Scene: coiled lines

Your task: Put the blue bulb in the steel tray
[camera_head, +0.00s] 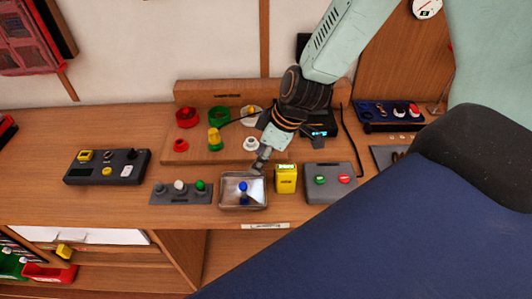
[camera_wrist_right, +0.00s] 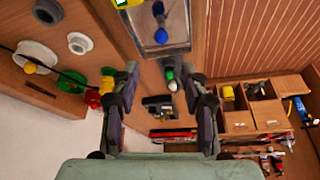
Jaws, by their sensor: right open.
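The blue bulb (camera_head: 243,187) stands in the steel tray (camera_head: 224,203), near its middle, with its reflection on the tray floor. In the right wrist view the blue bulb (camera_wrist_right: 160,36) shows in the tray (camera_wrist_right: 181,47) at the top edge of the picture. My right gripper (camera_head: 258,167) is just behind the tray's back rim, apart from the bulb. In the right wrist view my right gripper (camera_wrist_right: 160,88) has its fingers spread with nothing between them. My left gripper is not in view.
A grey base with several bulbs (camera_head: 180,193) stands left of the tray. A yellow device (camera_head: 286,179) and a grey button box (camera_head: 330,183) stand close on the right. A wooden board with coloured spools (camera_head: 207,145) lies behind. The bench edge is close in front.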

